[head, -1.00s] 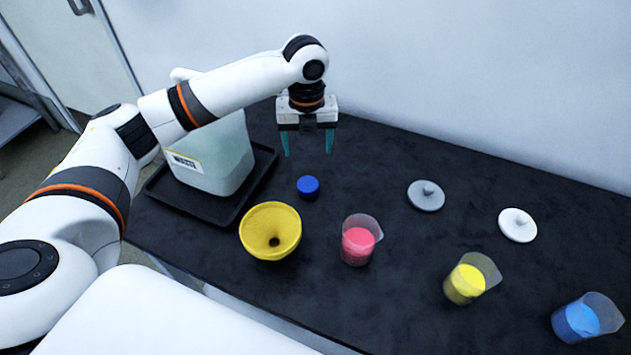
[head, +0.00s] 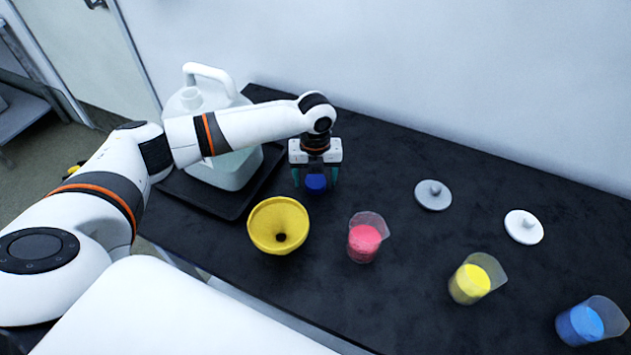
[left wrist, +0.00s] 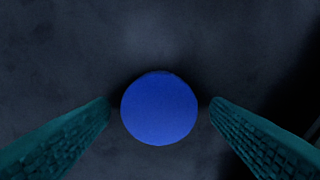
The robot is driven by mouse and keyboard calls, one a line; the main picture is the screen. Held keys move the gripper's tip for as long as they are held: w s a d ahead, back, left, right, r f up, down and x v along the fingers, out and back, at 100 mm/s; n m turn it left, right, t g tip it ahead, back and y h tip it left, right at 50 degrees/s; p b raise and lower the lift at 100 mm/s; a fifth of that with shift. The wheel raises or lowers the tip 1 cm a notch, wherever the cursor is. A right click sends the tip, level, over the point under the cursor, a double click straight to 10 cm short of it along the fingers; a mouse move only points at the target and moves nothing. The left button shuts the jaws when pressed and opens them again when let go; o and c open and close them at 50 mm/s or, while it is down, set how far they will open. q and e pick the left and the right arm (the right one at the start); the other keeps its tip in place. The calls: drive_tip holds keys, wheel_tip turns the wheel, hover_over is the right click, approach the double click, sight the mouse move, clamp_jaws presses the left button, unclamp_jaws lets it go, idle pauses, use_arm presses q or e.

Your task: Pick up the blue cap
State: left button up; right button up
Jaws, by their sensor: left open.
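The blue cap (head: 316,184) sits on the black bench top, partly hidden by my left gripper in the head view. In the left wrist view the cap (left wrist: 159,108) is a round blue disc in the middle. My left gripper (head: 315,182) is pointed down over it with its teal fingers open. In the left wrist view one finger of the left gripper (left wrist: 159,106) is on each side of the cap, with a narrow gap at each side. My right gripper is not in view.
A white jug (head: 228,172) stands in a black tray (head: 232,212) at left. A yellow funnel (head: 264,214) and a beaker of pink liquid (head: 364,243) stand nearby. Yellow (head: 471,284) and blue (head: 580,325) beakers and grey (head: 433,198) and white (head: 523,229) lids lie farther right.

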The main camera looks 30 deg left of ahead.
use_arm(q)
drive_tip(key=c, duration=1)
